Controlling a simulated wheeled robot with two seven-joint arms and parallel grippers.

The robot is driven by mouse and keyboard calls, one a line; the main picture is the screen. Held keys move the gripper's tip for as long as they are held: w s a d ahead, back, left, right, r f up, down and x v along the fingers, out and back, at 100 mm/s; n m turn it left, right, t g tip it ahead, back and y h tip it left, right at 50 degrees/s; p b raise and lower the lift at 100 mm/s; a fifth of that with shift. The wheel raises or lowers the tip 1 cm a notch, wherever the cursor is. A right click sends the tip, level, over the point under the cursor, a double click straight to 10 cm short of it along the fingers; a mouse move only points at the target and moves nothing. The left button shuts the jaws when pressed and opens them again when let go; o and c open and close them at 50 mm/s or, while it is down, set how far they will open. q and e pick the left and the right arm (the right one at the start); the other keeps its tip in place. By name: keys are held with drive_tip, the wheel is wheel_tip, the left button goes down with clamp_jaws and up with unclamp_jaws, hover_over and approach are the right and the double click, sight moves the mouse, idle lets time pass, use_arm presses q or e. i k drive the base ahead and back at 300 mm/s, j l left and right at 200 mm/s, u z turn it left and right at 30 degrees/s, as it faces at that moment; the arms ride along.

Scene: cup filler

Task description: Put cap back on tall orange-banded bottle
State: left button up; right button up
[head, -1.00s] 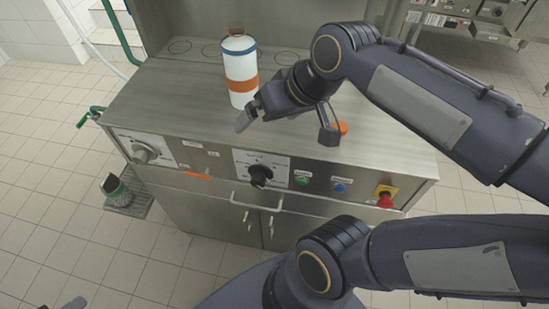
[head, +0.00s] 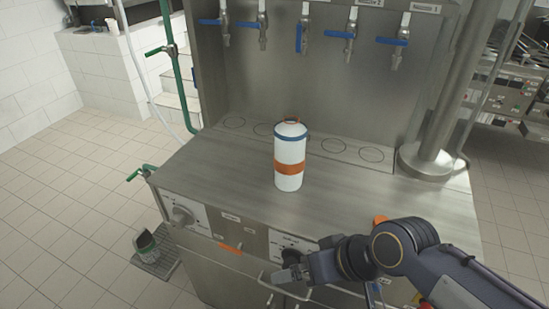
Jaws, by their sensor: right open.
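The tall white bottle (head: 288,178) stands upright on the steel counter. It has a wide orange band and a blue ring near its top. A small orange-brown loop shows above its top. An orange piece (head: 380,219), perhaps the cap, shows on the counter near the front right, partly hidden behind my right arm. My right gripper (head: 285,277) is open at the counter's front panel, below and in front of the bottle, apart from it. Nothing shows in its jaws. My left gripper is out of view.
The counter top (head: 225,175) is clear around the bottle, with ring marks along the back. Several blue-handled taps (head: 301,35) hang above. A steel column (head: 435,130) stands at right.

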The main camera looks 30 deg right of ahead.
sight(290, 134)
drive_tip(key=z, duration=1.95)
drive_tip(key=i+l, duration=0.15)
drive_tip(key=l, duration=0.2)
drive_tip(key=i+l+z, duration=0.1)
drive_tip(key=l, duration=0.25)
drive_tip(key=i+l, duration=0.2)
drive_tip(key=l+z, duration=0.05)
drive_tip(key=l, duration=0.05)
